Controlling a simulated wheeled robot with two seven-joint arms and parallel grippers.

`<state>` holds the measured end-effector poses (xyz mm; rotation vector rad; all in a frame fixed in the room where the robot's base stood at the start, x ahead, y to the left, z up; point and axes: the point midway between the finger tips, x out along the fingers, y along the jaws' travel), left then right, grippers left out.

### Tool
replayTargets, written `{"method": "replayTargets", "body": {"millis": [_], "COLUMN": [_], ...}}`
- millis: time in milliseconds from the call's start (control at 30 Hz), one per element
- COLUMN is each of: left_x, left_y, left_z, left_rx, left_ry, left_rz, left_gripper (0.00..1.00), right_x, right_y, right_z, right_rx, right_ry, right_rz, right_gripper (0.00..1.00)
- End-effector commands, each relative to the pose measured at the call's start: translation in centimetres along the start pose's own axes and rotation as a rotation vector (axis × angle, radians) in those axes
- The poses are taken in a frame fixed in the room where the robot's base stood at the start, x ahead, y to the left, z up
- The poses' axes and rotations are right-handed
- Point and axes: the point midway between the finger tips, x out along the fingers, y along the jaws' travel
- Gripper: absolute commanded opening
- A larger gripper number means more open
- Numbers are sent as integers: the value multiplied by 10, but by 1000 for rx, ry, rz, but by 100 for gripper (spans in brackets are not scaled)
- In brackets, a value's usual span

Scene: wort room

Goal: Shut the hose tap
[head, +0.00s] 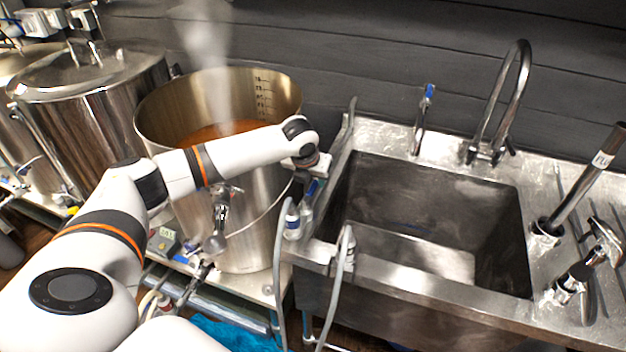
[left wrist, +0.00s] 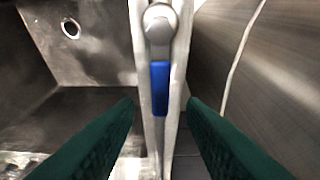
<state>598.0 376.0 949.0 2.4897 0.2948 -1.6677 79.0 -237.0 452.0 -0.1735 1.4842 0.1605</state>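The tap (left wrist: 160,22) has a round silver body and a blue lever (left wrist: 160,88). In the left wrist view the lever points down the picture, along the narrow metal rim between basin and pot. In the head view the blue lever (head: 312,188) shows at the sink's left edge, just below my left gripper (head: 302,174). In the left wrist view the two green fingers are apart, one on each side of the lever's lower end, with gaps; neither visibly touches it. My left gripper is open and empty. My right gripper is not in view.
A steaming open pot (head: 262,235) stands left of the sink (head: 372,272), under my left arm. Grey hoses (head: 335,285) hang at the sink's left front. A curved faucet (head: 515,85) and another blue-topped fitting (head: 428,95) stand behind the basin. The basin is empty.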

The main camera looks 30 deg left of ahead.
Motion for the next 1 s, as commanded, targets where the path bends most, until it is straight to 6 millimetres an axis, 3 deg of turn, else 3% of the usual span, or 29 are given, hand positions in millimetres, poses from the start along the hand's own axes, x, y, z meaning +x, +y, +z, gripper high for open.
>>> {"method": "replayTargets", "body": {"millis": [200, 467, 500, 733, 1000], "left_x": [17, 19, 19, 19, 18], "left_y": [0, 0, 0, 0, 0], "left_z": [0, 0, 0, 0, 1], "left_rx": [0, 1, 1, 0, 2], "left_ry": [0, 1, 1, 1, 1], "left_rz": [0, 0, 0, 0, 0], "left_gripper": [37, 37, 36, 0, 0], "right_x": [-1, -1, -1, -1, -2], "right_y": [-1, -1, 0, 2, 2], "right_z": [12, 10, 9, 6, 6], "right_rx": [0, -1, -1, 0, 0], "right_ry": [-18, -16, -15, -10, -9], "right_rz": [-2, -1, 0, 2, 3], "right_gripper": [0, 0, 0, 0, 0]}}
